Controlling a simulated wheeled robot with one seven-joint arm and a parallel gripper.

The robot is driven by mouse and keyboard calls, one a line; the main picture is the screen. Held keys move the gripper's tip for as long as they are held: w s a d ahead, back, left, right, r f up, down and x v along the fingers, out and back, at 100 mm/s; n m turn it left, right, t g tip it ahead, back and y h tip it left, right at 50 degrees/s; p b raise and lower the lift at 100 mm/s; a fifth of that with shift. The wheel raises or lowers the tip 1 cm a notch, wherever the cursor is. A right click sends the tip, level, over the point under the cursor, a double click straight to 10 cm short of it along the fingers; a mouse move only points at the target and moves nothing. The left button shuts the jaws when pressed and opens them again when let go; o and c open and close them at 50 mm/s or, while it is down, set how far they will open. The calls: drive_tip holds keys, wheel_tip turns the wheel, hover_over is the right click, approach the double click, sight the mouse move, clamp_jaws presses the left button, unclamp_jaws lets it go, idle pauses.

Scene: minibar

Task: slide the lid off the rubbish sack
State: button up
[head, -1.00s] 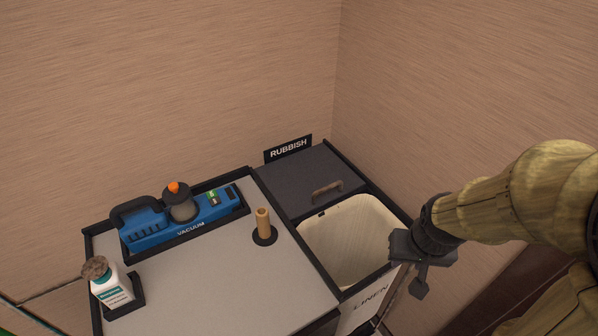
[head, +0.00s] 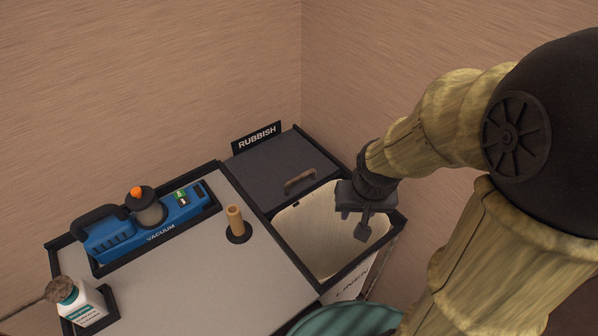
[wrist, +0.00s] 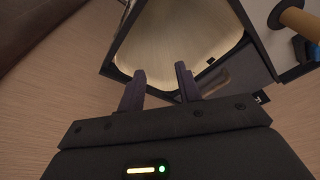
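The dark grey lid (head: 268,170) lies over the rubbish compartment behind the open linen sack. Its brown bar handle (head: 300,181) is near its front edge. A black RUBBISH sign (head: 257,137) stands behind it. My gripper (head: 363,228) hangs above the right part of the linen opening, to the right of the handle and apart from it. In the wrist view, the two fingers of my gripper (wrist: 160,82) are spread with nothing between them, and the handle (wrist: 213,82) shows beyond the right finger. The rubbish sack itself is hidden under the lid.
The cream linen sack (head: 310,240) is open in front of the lid. The cart's grey top (head: 195,285) holds a blue vacuum (head: 150,228), a wooden peg (head: 235,220) and a white bottle (head: 82,303). Walls stand close behind and to the right.

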drive_tip(key=w+a+r+m+p, duration=0.4)
drive_tip(key=w+r, duration=0.1)
drive_tip(key=w, duration=0.3)
wheel_tip(320, 180, up, 3)
drive_tip(key=m+y+p, duration=0.1)
drive_tip(key=m+p, duration=0.3)
drive_tip(key=m, duration=0.2)
hover_over(298, 177)
drive_tip(key=s+d, duration=0.2)
drive_tip(key=s, duration=0.1)
drive_tip(key=shift+s+r+g, duration=0.1)
drive_tip(key=shift+s+g, duration=0.05)
drive_tip(key=shift+g, duration=0.25)
drive_tip(key=w+f+p, duration=0.1)
drive_tip(key=f, duration=0.4)
drive_tip(key=w+a+f+p, duration=0.1)
drive_tip(key=f, duration=0.5)
drive_tip(key=w+f+p, duration=0.1)
drive_tip(key=f+p, duration=0.1)
drive_tip(key=f, duration=0.4)
drive_tip(key=shift+a, duration=0.4)
drive_tip(key=shift+s, duration=0.1)
clamp_jaws()
